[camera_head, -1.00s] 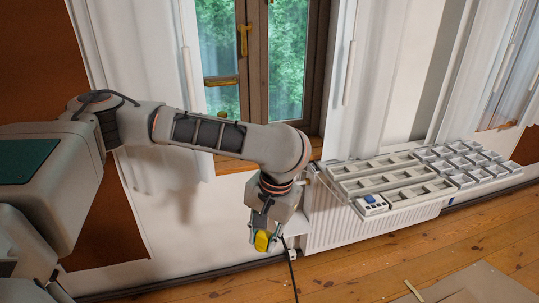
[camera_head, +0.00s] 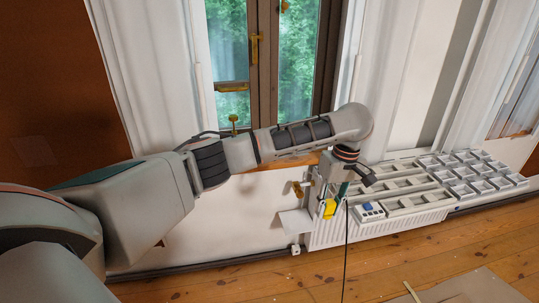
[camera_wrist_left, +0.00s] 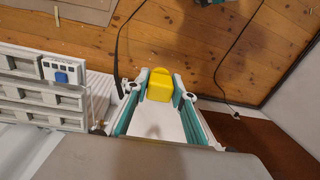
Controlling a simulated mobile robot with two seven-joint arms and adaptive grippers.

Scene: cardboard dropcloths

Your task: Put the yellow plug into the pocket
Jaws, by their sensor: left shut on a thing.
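The yellow plug (camera_head: 329,209) is held between the fingers of my left gripper (camera_head: 330,203), in front of the left end of the radiator. In the left wrist view the yellow plug (camera_wrist_left: 160,88) sits between the two teal-edged fingers of my left gripper (camera_wrist_left: 161,86), with the floor beyond it. Pale trays (camera_head: 408,204) divided into compartments lie to the right of the gripper. I cannot tell which compartment is the pocket.
A small pale block with a blue piece (camera_head: 367,208) sits at the trays' near left corner; it also shows in the left wrist view (camera_wrist_left: 62,76). The white radiator (camera_head: 400,229) is below the trays. A dark cable hangs near the gripper. The wooden floor (camera_head: 270,275) is mostly clear.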

